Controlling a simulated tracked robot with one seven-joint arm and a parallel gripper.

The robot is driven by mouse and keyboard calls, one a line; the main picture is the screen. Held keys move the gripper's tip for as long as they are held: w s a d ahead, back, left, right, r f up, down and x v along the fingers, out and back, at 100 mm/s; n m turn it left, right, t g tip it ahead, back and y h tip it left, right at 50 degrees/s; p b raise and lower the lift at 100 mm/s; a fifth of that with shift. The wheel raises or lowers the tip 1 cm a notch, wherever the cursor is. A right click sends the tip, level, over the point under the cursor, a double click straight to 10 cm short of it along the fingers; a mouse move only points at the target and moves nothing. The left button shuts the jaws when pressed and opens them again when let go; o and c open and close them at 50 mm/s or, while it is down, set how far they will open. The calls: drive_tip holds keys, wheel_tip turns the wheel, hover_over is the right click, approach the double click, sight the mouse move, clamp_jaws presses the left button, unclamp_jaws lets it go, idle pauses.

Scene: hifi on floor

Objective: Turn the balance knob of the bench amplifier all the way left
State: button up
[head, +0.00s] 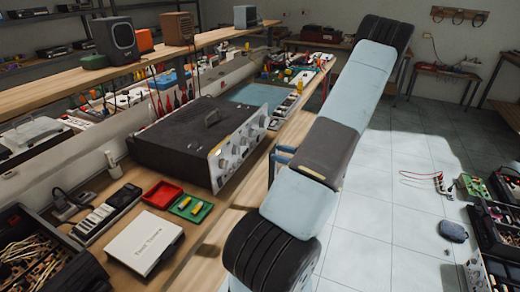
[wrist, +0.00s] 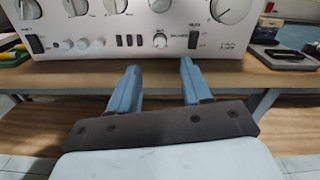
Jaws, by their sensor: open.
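The bench amplifier (head: 185,140) is a dark box with a silver front panel, standing on the wooden bench in the head view. The wrist view shows the lower part of its panel (wrist: 110,42) close up. The small silver balance knob (wrist: 160,40) sits right of centre there, with lettering beside it. My gripper (wrist: 158,70) is open and empty, its two blue fingers pointing at the panel below the knob. The knob lies between the fingers' lines, and the fingertips appear apart from it. In the head view my arm hides most of the gripper.
Larger knobs (wrist: 230,10) and small switches (wrist: 130,40) surround the balance knob. The bench edge (wrist: 240,78) runs below the panel.

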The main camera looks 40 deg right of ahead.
sight(255, 147)
drive_tip(key=x, duration=0.9)
drive_tip(key=shift+s, duration=0.1)
drive_tip(key=shift+c, duration=0.4)
clamp_jaws()
